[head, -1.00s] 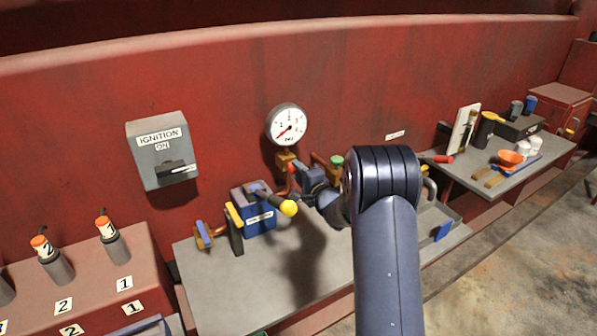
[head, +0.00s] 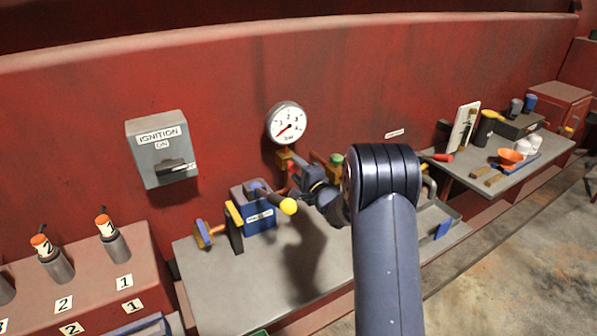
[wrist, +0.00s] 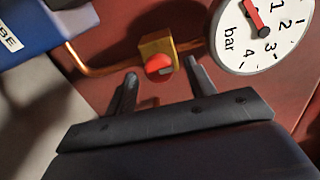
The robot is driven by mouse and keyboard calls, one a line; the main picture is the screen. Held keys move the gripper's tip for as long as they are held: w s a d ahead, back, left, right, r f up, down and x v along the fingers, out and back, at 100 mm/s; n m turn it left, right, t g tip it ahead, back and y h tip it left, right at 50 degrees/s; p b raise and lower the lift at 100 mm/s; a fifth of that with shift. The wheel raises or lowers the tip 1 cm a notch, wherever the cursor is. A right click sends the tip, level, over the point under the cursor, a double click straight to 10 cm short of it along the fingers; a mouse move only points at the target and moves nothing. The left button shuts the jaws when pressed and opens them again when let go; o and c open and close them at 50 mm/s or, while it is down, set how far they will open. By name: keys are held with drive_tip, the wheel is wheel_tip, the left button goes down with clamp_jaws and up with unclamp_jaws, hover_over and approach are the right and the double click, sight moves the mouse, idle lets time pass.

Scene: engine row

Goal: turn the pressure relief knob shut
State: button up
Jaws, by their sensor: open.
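The pressure relief knob (wrist: 158,66) is red with a pale mark, on a brass block (wrist: 157,46) in a copper pipe line, in the wrist view. My gripper (wrist: 160,75) is open, with one finger to the left of the knob and one to the right. The right finger looks close to the knob; I cannot tell whether it touches. In the head view my gripper (head: 298,172) is in front of the red wall below the gauge, and the knob is mostly hidden behind it. The pressure gauge (head: 287,124) is white with a red needle near the low end; it also shows in the wrist view (wrist: 262,30).
A blue box (head: 260,220) with a yellow-ended lever (head: 288,207) stands on the grey bench just left of my gripper. A grey ignition box (head: 160,150) hangs on the wall at left. A green-topped fitting (head: 337,160) is to the right.

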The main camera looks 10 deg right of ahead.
drive_tip(key=b+v, duration=0.2)
drive_tip(key=v, duration=0.9)
drive_tip(key=shift+b, duration=0.3)
drive_tip(key=shift+w, duration=0.15)
drive_tip(key=p+x, duration=0.2)
drive_tip(key=x, duration=0.8)
drive_tip(key=shift+w+a+p, duration=0.2)
drive_tip(key=shift+w+p, duration=0.1)
drive_tip(key=shift+w, duration=0.1)
drive_tip(key=shift+s+d, duration=0.1)
drive_tip(key=shift+s, duration=0.05)
